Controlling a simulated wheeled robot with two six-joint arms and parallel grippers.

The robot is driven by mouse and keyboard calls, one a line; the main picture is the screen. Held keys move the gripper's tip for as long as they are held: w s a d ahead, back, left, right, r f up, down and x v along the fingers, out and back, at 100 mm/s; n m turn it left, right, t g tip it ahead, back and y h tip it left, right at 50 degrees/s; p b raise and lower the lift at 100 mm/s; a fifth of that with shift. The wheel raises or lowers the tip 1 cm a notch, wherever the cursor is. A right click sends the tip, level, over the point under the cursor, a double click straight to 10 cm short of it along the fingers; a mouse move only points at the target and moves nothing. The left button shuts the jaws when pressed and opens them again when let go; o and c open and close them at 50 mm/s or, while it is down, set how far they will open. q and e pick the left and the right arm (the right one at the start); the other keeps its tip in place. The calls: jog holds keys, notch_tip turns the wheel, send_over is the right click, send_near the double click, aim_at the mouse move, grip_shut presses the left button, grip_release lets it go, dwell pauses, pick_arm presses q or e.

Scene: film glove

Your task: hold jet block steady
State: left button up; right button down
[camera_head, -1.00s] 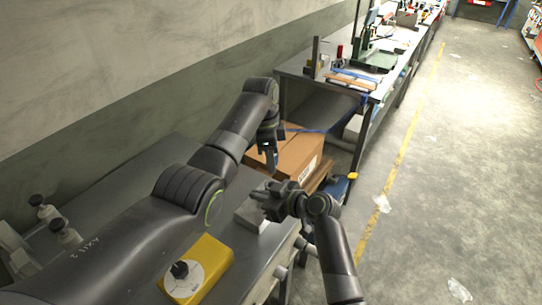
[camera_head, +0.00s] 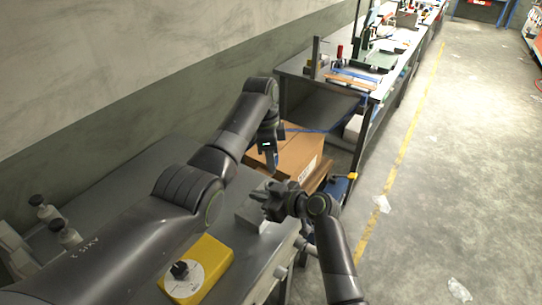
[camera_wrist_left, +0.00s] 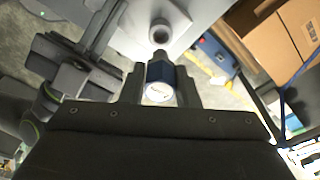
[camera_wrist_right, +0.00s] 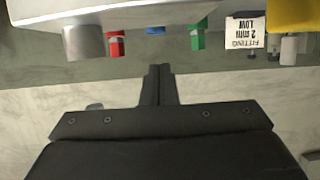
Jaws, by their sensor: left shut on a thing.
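A light grey block (camera_head: 251,218), which I take for the jet block, sits at the bench's far right corner in the head view. A pale body with a round metal stub (camera_wrist_left: 160,34) shows ahead of my left gripper (camera_wrist_left: 161,88). That gripper is shut on a dark blue cylinder with a white round end (camera_wrist_left: 158,92); from the head, my left gripper (camera_head: 268,160) is small above the bench's far end. My right gripper (camera_head: 266,203) is beside the grey block; its fingers (camera_wrist_right: 158,72) look shut and empty. Whether it touches the block cannot be told.
A yellow block with a black knob (camera_head: 197,270) is on the near bench. The right wrist view shows red (camera_wrist_right: 115,44) and green (camera_wrist_right: 198,36) fittings and a paper label (camera_wrist_right: 244,33). A cardboard box (camera_head: 297,152) stands beyond the bench. Open floor lies right.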

aim_at(246, 201)
jog(key=shift+f, duration=0.35)
jog(key=shift+f, duration=0.65)
jog(key=shift+f, duration=0.2)
jog(key=shift+f, duration=0.75)
